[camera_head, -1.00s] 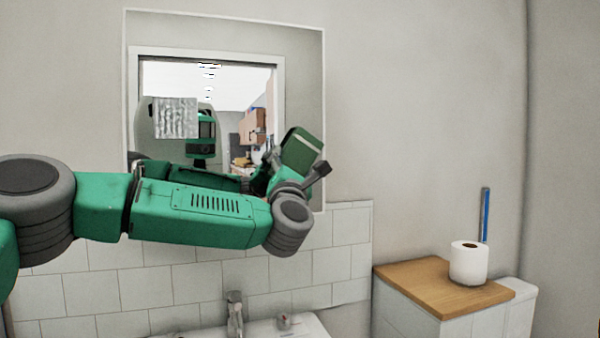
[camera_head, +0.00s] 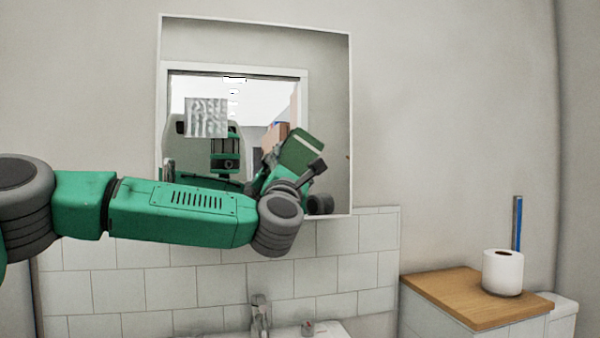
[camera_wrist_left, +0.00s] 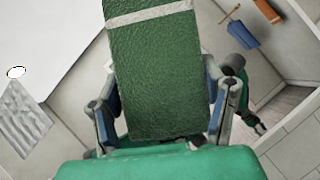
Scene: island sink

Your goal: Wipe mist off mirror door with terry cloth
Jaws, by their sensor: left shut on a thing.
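The mirror door (camera_head: 330,65) is on the wall ahead, and a grey, wavy mist patch (camera_head: 206,117) shows on its upper left. The patch is also at the left edge of the left wrist view (camera_wrist_left: 22,118). My left gripper (camera_head: 298,172) is in front of the mirror's lower right. It is shut on a dark green terry cloth (camera_head: 302,152) with a pale stripe. In the left wrist view the cloth (camera_wrist_left: 155,75) stands up between the two fingers. Cloth and mist patch look apart. My left arm hides the mirror's lower edge. My right gripper is not in view.
A tap (camera_head: 260,312) and a small item (camera_head: 308,328) are at the sink below. A toilet roll (camera_head: 503,272) stands on a wooden-topped cabinet (camera_head: 450,292) at right, near a blue upright object (camera_head: 517,222). The wall right of the mirror is bare.

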